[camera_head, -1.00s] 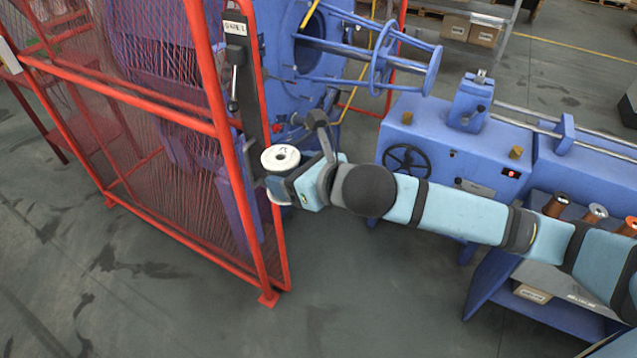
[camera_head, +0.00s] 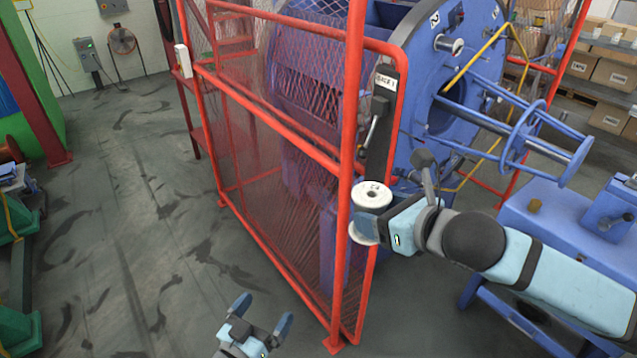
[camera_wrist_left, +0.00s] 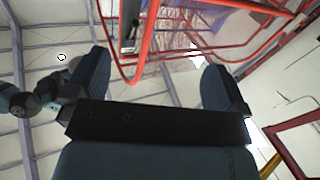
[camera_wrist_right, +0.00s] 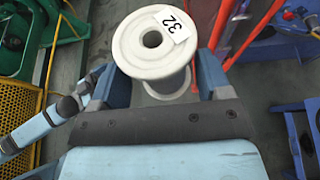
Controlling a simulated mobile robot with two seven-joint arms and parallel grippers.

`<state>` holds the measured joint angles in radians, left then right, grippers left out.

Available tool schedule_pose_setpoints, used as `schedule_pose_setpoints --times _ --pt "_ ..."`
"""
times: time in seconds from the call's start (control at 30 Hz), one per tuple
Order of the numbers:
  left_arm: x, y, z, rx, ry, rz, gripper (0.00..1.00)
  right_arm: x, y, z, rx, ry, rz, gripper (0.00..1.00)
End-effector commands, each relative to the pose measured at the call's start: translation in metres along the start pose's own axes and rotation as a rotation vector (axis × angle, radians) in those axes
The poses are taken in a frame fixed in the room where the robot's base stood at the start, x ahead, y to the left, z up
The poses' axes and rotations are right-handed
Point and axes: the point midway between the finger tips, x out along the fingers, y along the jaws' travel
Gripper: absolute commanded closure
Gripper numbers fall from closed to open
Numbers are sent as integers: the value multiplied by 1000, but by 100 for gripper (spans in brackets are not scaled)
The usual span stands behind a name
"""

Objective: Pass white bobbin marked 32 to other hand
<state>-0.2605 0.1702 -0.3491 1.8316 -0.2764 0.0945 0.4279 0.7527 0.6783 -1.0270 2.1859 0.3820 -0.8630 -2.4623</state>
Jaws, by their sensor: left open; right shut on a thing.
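The white bobbin (camera_head: 372,196) is upright in my right gripper (camera_head: 375,222), in front of the red mesh guard. In the right wrist view, the bobbin (camera_wrist_right: 152,44) shows a label reading 32 on its top flange, and the right gripper (camera_wrist_right: 160,85) is shut on it. My left gripper (camera_head: 262,312) is low at the bottom of the head view, left of and below the bobbin, open and empty. In the left wrist view, the left gripper (camera_wrist_left: 158,85) shows its fingers wide apart with nothing between them.
The red mesh guard (camera_head: 345,180) stands close behind the bobbin and beside my left gripper. A dark lever post (camera_head: 380,125) and the blue strander (camera_head: 420,100) are behind it. The floor (camera_head: 150,240) on the left is clear.

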Motion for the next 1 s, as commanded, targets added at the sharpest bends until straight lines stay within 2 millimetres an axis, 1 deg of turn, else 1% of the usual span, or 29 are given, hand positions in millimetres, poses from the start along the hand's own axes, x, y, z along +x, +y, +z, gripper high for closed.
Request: schedule_pose_setpoints --times 0.03,0.1,0.17,0.2,0.3,0.4,0.5,0.6,0.73,0.87,1.0 --pt "22 4 -20 3 80 55 0 0 0 2 -1 -3 0 72" --pt "46 13 -43 -2 177 142 0 0 0 2 -1 -3 0 72" --pt "64 21 -63 -5 251 227 0 -1 0 2 -1 -3 0 72" --pt "75 28 -76 -5 295 288 0 -1 0 2 -1 -4 0 72" --pt "98 44 -105 -3 383 454 0 -1 0 2 -1 -4 0 72" --pt "115 60 -131 8 435 635 0 -1 0 2 -1 -4 0 72" --pt "129 74 -152 30 449 825 0 -1 0 2 -1 -4 0 72" --pt "140 86 -169 61 421 1016 0 -1 0 2 -1 -4 0 72" --pt "151 93 -185 119 317 1252 0 -1 0 2 -1 -4 0 72" --pt "161 89 -199 194 143 1448 0 -1 0 2 -1 -4 0 72" --pt "169 76 -210 271 -82 1586 0 0 0 2 -1 -4 0 72"
